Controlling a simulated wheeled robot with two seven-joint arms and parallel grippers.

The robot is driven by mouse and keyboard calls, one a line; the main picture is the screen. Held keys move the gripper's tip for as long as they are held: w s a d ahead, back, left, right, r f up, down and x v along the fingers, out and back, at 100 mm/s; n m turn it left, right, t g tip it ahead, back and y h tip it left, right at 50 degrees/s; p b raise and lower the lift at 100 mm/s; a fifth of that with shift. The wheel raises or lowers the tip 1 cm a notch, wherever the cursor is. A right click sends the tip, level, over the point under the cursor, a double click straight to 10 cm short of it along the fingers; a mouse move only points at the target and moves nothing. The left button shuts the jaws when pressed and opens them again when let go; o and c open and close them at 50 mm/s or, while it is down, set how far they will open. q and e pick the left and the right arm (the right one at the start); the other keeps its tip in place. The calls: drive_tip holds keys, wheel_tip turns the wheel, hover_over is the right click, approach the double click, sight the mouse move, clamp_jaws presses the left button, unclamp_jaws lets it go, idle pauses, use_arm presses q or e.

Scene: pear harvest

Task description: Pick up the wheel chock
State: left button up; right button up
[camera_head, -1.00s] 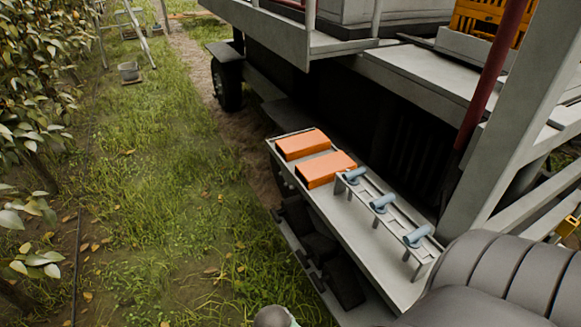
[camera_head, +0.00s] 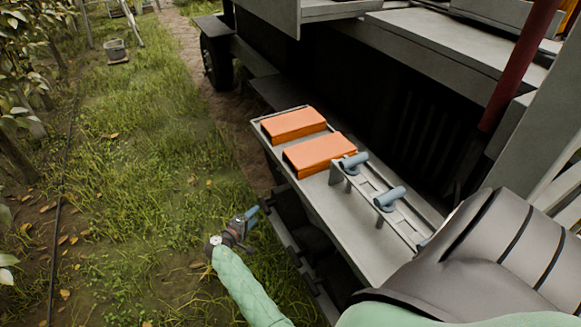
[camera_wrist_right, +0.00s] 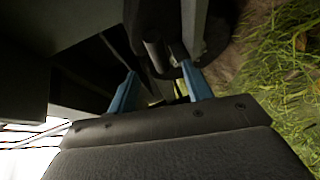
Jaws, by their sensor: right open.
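My right gripper (camera_head: 250,214) is out over the grass, left of the platform's side shelf. Its blue fingers are apart in the right wrist view (camera_wrist_right: 160,92), and I see nothing clamped between them. Dark rod-like parts and a dark rounded shape (camera_wrist_right: 205,30) lie beyond the fingers. Dark block-like shapes (camera_head: 292,212) sit below the shelf's left edge, just right of the gripper. They are in deep shade, and I cannot tell surely which one is the wheel chock. My left gripper is out of view.
The grey shelf (camera_head: 330,215) carries two orange boxes (camera_head: 294,124) (camera_head: 320,153) and a rack with blue-grey handles (camera_head: 389,198). The vehicle's wheel (camera_head: 215,60) stands farther back.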

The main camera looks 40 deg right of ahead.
sight(265, 204)
drive_tip(key=shift+p+x, duration=0.65)
drive_tip(key=shift+x, duration=3.25)
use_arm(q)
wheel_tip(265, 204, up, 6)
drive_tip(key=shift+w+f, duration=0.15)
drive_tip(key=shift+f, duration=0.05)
use_arm(e)
clamp_jaws()
drive_tip(key=shift+r, duration=0.15)
